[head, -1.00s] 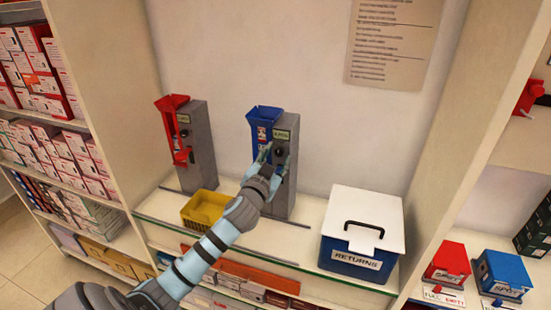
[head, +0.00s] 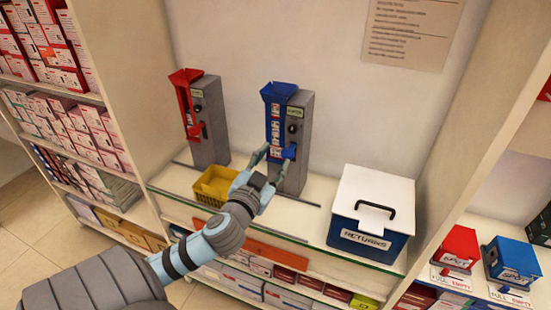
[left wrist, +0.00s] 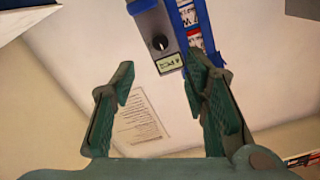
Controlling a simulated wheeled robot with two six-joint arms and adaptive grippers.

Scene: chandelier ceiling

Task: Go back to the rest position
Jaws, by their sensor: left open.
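My left gripper (head: 267,163) is open in front of the lower part of the grey dispenser with the blue chute (head: 278,92). No object shows between its fingers. In the left wrist view, the two green fingers (left wrist: 160,105) stand wide apart. The dispenser's knob (left wrist: 160,42) and blue chute show beyond them near the top. I cannot tell in the head view whether a fingertip touches the dispenser. My right gripper is in neither view.
A red-chute dispenser (head: 209,130) stands to the left. A yellow basket (head: 215,187) sits near my left wrist. A white-lidded returns box (head: 371,215) stands right. Shelves of boxes (head: 60,130) line the left; red (head: 458,246) and blue (head: 510,262) bins are at lower right.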

